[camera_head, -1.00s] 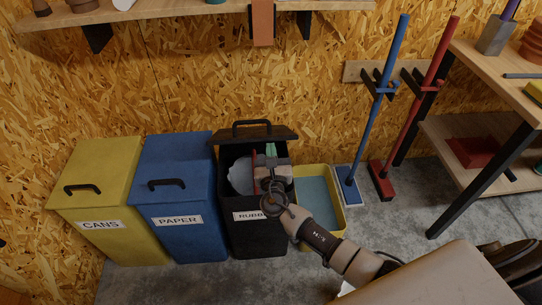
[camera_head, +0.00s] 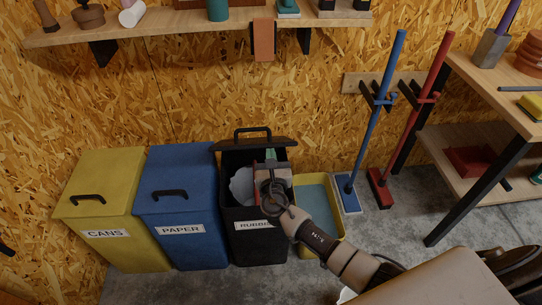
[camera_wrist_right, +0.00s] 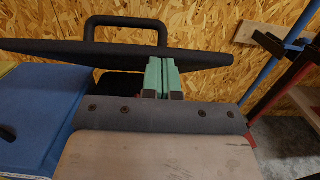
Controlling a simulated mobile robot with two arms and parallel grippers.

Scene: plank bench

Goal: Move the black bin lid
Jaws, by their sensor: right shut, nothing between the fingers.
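The black bin (camera_head: 262,247) labelled as rubbish stands with its black lid (camera_head: 257,145) tipped up at the back, handle on top. A whitish thing shows inside the opening. In the right wrist view the lid (camera_wrist_right: 120,55) spans the picture with its handle above. My right gripper (camera_head: 271,160) is over the bin's opening, in front of the lid. In the right wrist view its green fingers (camera_wrist_right: 161,75) are together and empty, close to the lid's edge; I cannot tell if they touch it. My left gripper is not in view.
A blue paper bin (camera_head: 182,240) and a yellow cans bin (camera_head: 130,246) stand left, lids down. A low yellow tub (camera_head: 332,213) is right of the black bin. A blue broom (camera_head: 371,125) and a red broom (camera_head: 411,125) lean by the wall. A shelf (camera_head: 190,22) hangs above.

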